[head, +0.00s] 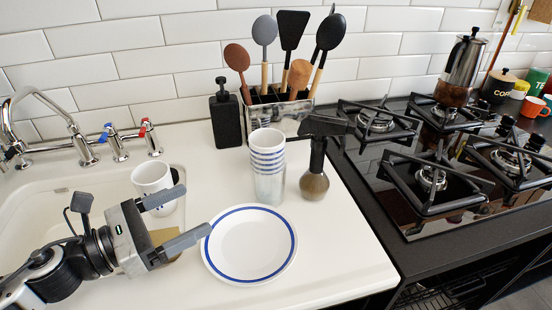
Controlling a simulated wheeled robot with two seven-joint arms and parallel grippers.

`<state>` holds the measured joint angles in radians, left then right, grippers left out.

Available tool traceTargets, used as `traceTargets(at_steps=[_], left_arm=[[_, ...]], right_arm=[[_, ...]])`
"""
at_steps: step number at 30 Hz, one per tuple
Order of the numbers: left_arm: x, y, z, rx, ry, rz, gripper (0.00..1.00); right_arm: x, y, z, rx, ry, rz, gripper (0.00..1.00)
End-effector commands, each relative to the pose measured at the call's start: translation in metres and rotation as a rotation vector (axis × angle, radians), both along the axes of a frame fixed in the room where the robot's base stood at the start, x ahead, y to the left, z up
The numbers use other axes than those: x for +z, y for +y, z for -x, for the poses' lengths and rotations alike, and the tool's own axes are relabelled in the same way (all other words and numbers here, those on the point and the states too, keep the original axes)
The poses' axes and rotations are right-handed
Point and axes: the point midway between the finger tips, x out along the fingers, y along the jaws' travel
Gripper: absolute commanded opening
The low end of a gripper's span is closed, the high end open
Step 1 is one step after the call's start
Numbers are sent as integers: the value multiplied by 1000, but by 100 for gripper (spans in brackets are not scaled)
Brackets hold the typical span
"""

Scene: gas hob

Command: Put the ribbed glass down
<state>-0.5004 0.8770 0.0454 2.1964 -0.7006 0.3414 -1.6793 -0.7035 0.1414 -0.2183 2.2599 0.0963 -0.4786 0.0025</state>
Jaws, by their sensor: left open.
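My left gripper (196,210) is open and empty, its fingers pointing right over the sink's right edge, left of the plate. A clear glass (268,187), which looks like the ribbed glass, stands upright on the white counter. It is right of my left gripper and apart from it. White cups with blue rings (267,152) are stacked at its top; where they meet is hard to tell, and so is its ribbing. My right gripper is not in view.
A blue-rimmed white plate (249,246) lies in front of the glass. A white mug (151,178) is behind my left gripper. Behind are a black soap dispenser (225,120) and utensil holder (265,120). The hob (440,190) is right.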

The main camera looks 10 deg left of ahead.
Motion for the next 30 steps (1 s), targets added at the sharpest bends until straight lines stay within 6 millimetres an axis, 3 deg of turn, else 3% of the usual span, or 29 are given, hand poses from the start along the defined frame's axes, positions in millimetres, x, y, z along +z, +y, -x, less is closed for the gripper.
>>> traceTargets(at_steps=[21, 30], left_arm=[[3, -67, -69, 1, -1, 3, 82], [6, -82, -84, 1, -1, 2, 82]], right_arm=[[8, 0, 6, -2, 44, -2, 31], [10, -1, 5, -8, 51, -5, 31]])
